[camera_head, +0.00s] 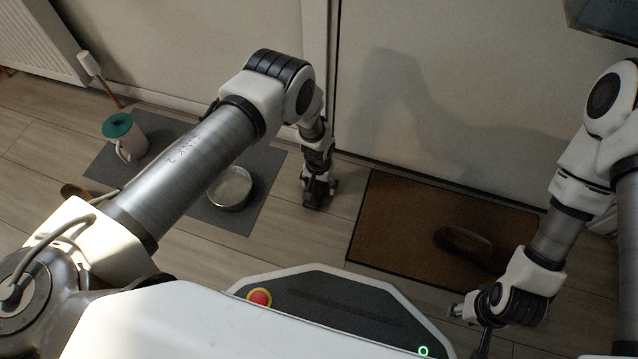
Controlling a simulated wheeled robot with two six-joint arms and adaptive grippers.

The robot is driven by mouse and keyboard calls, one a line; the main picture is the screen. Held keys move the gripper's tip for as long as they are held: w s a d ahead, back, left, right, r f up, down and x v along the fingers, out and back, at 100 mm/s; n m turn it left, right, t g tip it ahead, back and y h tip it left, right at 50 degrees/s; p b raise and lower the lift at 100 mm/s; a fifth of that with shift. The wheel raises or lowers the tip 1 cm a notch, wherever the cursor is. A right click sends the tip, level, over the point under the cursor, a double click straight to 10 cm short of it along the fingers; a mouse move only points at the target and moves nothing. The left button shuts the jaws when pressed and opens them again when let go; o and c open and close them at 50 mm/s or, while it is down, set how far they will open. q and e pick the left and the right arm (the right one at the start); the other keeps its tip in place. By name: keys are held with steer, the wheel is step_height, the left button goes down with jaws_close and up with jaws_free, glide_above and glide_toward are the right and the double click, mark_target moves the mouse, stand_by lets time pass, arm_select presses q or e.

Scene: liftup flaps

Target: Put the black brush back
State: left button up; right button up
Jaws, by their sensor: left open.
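A dark oblong object that looks like the black brush (465,243) lies on the right part of the brown doormat (390,215). My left gripper (318,195) points down over the wooden floor between the grey mat and the doormat. It is open and empty, to the left of the brush and apart from it. My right gripper (472,322) hangs low at the lower right, in front of the doormat and nearer to me than the brush. Its fingers are partly hidden by its wrist and the frame edge, so its opening is unclear.
A grey mat (262,205) holds a white jug with a green lid (130,145) and a round metal bowl (230,188). A white-headed tool with a reddish handle (112,93) leans near the radiator (35,40). A pale wall or door stands behind the doormat.

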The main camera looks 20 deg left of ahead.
mark_target(319, 184)
arm_select(q)
step_height(319, 184, up, 12)
steer(key=p, duration=0.7)
steer(key=shift+r, duration=0.2)
steer(key=shift+s, duration=0.1)
steer(key=s+a+r, duration=0.1)
steer(key=s+a, duration=0.3)
steer(key=s, duration=0.4)
steer(key=s+a, duration=0.4)
steer(key=s, duration=0.5)
steer(key=s+a+r, duration=0.1)
steer(key=s+r, duration=0.6)
steer(key=s, duration=0.4)
steer(key=shift+s+a+n, duration=0.2)
steer(key=shift+a+n, duration=0.2)
